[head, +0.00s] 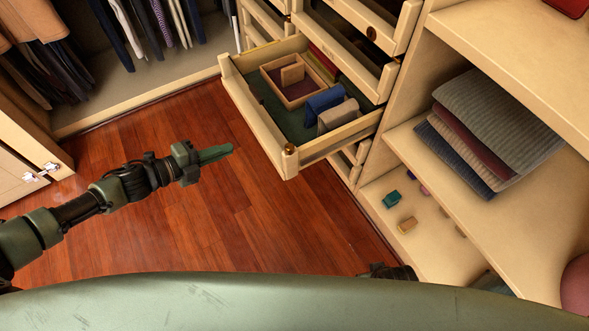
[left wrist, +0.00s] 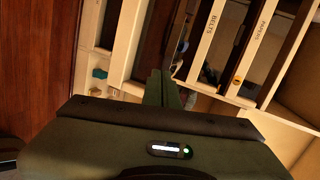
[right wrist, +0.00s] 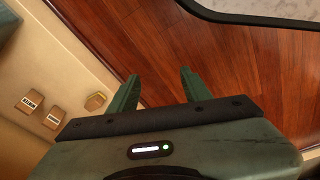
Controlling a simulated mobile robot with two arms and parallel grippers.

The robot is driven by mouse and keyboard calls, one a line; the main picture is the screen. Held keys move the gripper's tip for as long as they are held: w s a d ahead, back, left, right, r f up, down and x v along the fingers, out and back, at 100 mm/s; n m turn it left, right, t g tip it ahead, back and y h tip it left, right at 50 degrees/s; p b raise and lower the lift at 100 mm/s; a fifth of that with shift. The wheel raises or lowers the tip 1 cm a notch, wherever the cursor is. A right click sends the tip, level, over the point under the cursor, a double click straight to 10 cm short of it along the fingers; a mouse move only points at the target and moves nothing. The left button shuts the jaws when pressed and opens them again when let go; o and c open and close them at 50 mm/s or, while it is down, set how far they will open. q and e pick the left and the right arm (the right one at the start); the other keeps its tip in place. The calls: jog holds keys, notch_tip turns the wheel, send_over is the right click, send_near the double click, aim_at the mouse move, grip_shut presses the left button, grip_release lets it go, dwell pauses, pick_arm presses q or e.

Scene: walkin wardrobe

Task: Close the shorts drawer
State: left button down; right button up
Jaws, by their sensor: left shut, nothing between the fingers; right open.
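An open wooden drawer (head: 258,118) sticks out of the cabinet over the floor in the head view. It holds a small wooden tray (head: 270,72), folded blue cloth (head: 322,101) and folded beige cloth (head: 338,116). Its front label cannot be read, so I cannot confirm it is the shorts drawer. My left gripper (head: 231,149) is shut and empty, left of the drawer front and apart from it. Its closed fingers also show in the left wrist view (left wrist: 161,88). My right gripper (right wrist: 158,80) is open and empty, above the floor beside a low shelf.
Other drawer fronts in the left wrist view read BELTS (left wrist: 211,40) and PAPERS (left wrist: 262,40). Folded sweaters (head: 495,125) lie on a shelf at right. Small boxes (right wrist: 54,117) sit on a low shelf. Hanging clothes (head: 150,22) are at the back. The wooden floor (head: 190,235) is clear.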

pick_arm(q)
jog(key=s+d+m+g+h, duration=0.1)
jog(key=s+d+m, duration=0.1)
jog(key=b, duration=0.2)
send_near(285, 139)
jog(key=x, duration=0.5)
jog(key=shift+w+d+f, duration=0.1)
jog(key=shift+f, duration=0.15)
jog(key=shift+w+d, duration=0.35)
jog(key=shift+d, duration=0.15)
pick_arm(e)
jog(key=shift+w+d+r, duration=0.1)
jog(key=shift+w+r, duration=0.1)
jog(key=shift+r, duration=1.15)
jog(key=shift+w+d+r, duration=0.1)
jog(key=shift+w+r, duration=0.1)
jog(key=shift+r, duration=1.1)
pick_arm(q)
jog(key=shift+d, duration=0.1)
